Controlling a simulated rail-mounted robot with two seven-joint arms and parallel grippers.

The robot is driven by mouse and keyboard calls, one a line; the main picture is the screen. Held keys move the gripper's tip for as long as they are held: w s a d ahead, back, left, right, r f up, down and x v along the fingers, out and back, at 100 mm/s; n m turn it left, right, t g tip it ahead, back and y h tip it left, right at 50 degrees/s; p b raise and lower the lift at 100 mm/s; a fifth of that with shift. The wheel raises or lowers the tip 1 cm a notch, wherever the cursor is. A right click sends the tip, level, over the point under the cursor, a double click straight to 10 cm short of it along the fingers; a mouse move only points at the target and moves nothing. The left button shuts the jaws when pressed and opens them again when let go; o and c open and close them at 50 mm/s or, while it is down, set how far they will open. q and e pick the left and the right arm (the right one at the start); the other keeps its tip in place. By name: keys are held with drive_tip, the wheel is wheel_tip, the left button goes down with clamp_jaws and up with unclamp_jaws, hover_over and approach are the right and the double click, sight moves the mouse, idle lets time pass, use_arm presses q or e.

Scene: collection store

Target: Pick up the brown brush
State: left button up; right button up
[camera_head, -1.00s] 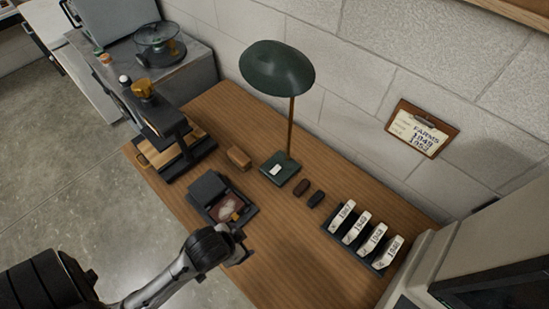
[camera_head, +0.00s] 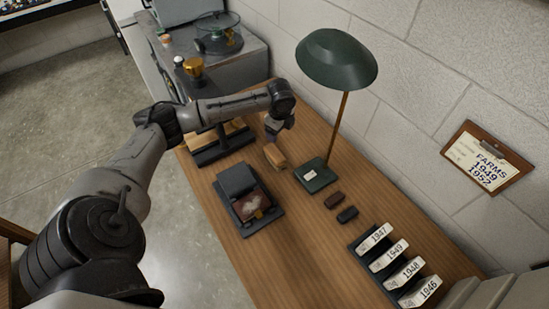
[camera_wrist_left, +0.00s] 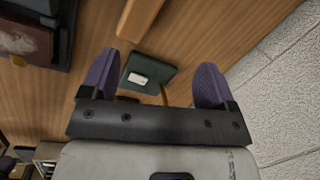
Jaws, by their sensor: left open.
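A tan-brown wooden block (camera_head: 275,156), which may be the brown brush, lies on the table beside the lamp base. It also shows at the top of the left wrist view (camera_wrist_left: 139,17), beyond the fingertips. A small dark brown bar (camera_head: 335,200) lies right of the lamp base; I cannot tell which of these is the brush.
The green lamp (camera_head: 338,60) stands close by on its square base (camera_head: 314,178). A near-black bar (camera_head: 347,214), a rack of year labels (camera_head: 388,262) and a dark tray (camera_head: 262,222) share the table (camera_head: 300,245). A dark stand (camera_head: 218,150) is behind my arm.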

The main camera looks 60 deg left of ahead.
sight(275, 152)
drive_tip(key=shift+d, duration=0.1)
use_arm(q)
drive_tip(key=f+m, duration=0.1)
drive_tip(key=f, duration=0.2)
drive_tip(key=s+f+m+h+b, duration=0.1)
drive_tip(key=f+m, duration=0.1)
drive_tip(key=f, duration=0.1)
drive_tip(key=f+m+g, duration=0.1)
drive_tip(key=f, duration=0.3)
drive_tip(key=shift+s+a+h+b, duration=0.15)
drive_tip(key=shift+a+h+b, duration=0.1)
drive_tip(key=shift+h+b, duration=0.15)
use_arm(e)
drive_tip(key=shift+d+f, duration=0.15)
drive_tip(key=shift+f, duration=0.7)
use_arm(q)
drive_tip(key=shift+f+b, duration=0.7)
drive_tip(key=shift+f, duration=1.95)
use_arm(e)
drive_tip(key=shift+f, duration=0.7)
